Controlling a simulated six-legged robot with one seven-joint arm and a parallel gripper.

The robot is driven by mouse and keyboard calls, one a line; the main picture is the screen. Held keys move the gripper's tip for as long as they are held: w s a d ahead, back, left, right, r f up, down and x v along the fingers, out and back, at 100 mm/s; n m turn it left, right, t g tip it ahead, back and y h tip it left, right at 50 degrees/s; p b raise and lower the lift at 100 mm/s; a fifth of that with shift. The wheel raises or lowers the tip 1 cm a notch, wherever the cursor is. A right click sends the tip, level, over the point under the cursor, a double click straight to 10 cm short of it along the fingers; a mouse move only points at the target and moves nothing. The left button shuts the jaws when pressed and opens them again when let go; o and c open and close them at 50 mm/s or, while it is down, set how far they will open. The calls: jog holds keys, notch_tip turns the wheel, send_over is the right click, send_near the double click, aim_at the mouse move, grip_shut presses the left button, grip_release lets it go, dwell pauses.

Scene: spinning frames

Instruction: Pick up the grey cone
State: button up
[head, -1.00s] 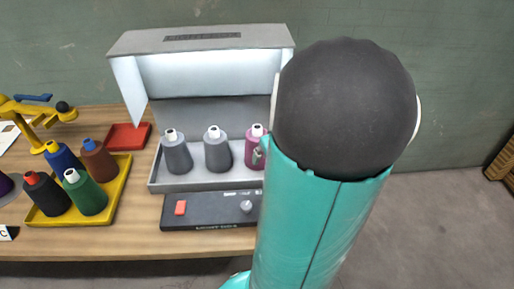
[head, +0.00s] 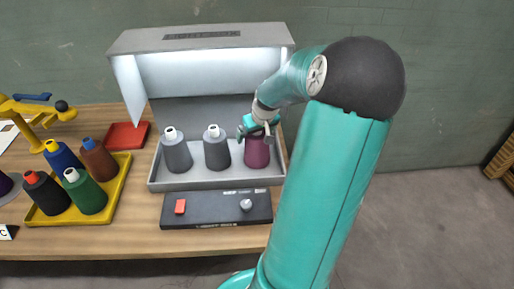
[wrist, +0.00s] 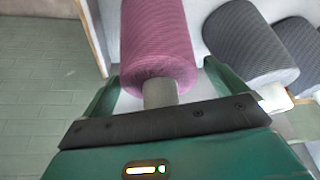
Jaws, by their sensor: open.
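Two grey cones stand upright in the light box, the left one (head: 177,156) and the middle one (head: 217,154). A purple cone (head: 257,154) stands to their right. My gripper (head: 258,131) is at the top of the purple cone, not at a grey one. In the wrist view my open gripper (wrist: 160,88) has its fingers on either side of the purple cone's (wrist: 158,42) narrow tip. The nearer grey cone (wrist: 248,45) is to the right there, outside the fingers. Whether the fingers touch the purple cone cannot be told.
The light box (head: 200,186) has a hood (head: 200,38) over the cones. A black control panel (head: 215,214) lies in front. A yellow tray (head: 120,190) with several coloured cones, a red tray (head: 128,135) and a yellow stand (head: 35,110) are at the left.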

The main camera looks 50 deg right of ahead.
jog(key=c, duration=1.9)
jog(key=shift+r, duration=0.2)
